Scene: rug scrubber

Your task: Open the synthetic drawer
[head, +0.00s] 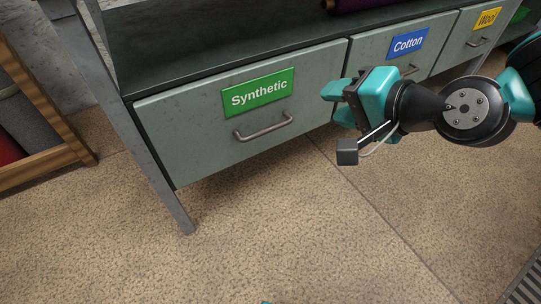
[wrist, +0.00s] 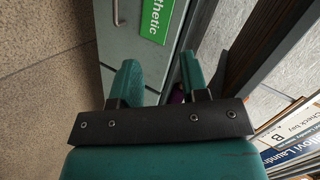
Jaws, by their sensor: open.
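The synthetic drawer (head: 190,132) is a grey-green metal drawer front under a dark bench top, and it looks closed. It carries a green "Synthetic" label (head: 259,93) and a metal bar handle (head: 264,130) below the label. My gripper (head: 330,101) is open and empty, to the right of the handle and apart from it. In the wrist view my two teal fingers (wrist: 158,82) stand apart with nothing between them.
Drawers labelled "Cotton" (head: 408,43) and "Wool" (head: 488,18) sit to the right. A bench leg (head: 163,170) stands left of the synthetic drawer. A wooden rack (head: 48,152) stands at far left. The speckled floor in front is clear.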

